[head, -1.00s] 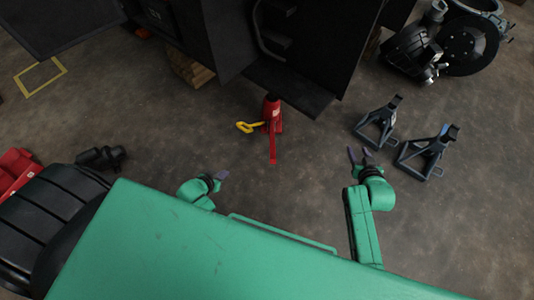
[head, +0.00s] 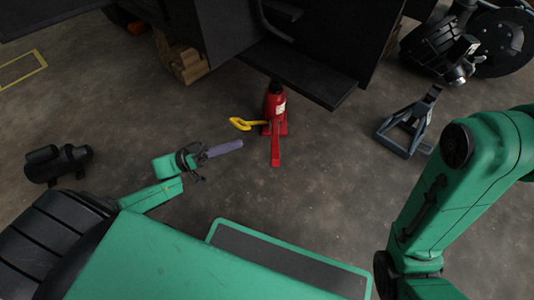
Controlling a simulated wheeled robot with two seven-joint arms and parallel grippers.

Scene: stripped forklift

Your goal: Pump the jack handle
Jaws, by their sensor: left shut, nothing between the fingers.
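The red bottle jack (head: 275,107) stands upright on the floor in the head view, its top close beneath the black forklift's low step. Its red handle (head: 276,150) slopes down from the base toward me. My left gripper (head: 230,149) is shut and empty. Its purple fingers point right toward the handle, with a clear gap between them and it. My right arm (head: 450,190) fills the right side of the view, and its gripper does not show.
A yellow hook-shaped piece (head: 240,124) is beside the jack on its left. The black forklift body (head: 310,75) overhangs from above. A jack stand (head: 410,125) is at right, and a dark cylinder part (head: 57,163) lies at left.

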